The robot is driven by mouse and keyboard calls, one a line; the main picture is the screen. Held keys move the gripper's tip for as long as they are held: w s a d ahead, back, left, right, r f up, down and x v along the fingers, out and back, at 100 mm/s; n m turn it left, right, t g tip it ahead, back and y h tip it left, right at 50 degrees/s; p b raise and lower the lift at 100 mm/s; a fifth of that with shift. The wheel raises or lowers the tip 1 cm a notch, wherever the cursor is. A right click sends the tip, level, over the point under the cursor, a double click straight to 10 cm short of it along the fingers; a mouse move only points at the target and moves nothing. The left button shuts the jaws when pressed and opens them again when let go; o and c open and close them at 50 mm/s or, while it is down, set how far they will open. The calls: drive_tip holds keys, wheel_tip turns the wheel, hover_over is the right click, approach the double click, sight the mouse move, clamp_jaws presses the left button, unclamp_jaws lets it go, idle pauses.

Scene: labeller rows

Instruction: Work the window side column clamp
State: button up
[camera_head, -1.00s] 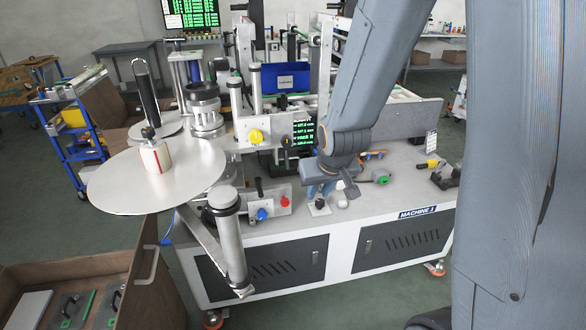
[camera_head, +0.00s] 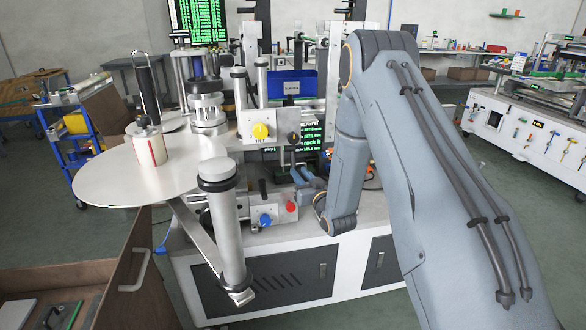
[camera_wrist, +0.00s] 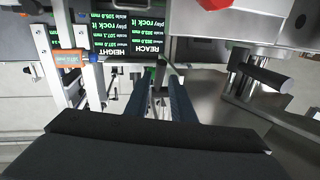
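The labeller's columns and clamp parts stand in the middle of the head view. I cannot tell for sure which part is the window side column clamp. A dark cylindrical handle (camera_wrist: 266,76) beside a silver post shows at the right of the wrist view. My gripper (camera_head: 301,177) is low beside the machine's front, partly hidden by my arm, right of the red knob (camera_head: 291,207) and the blue knob (camera_head: 265,220). In the wrist view its two dark blue fingers (camera_wrist: 154,88) are apart. A thin metal part shows beyond the gap; no grip on it is visible.
A large round metal plate (camera_head: 105,176) with a label roll (camera_head: 149,148) spreads at the left. A thick roller (camera_head: 229,235) juts out at the front. A yellow knob (camera_head: 261,131) sits above. An orange readout (camera_wrist: 68,57) and a green-text screen (camera_wrist: 128,35) are close in the wrist view.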

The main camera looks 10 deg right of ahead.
sight(295, 166)
drive_tip(key=w, duration=0.3)
drive_tip(key=w+a, duration=0.1)
drive_tip(key=w, duration=0.2)
drive_tip(key=shift+w+a+p, duration=0.1)
drive_tip(key=shift+w+p, duration=0.1)
drive_tip(key=shift+p, duration=0.1)
clamp_jaws()
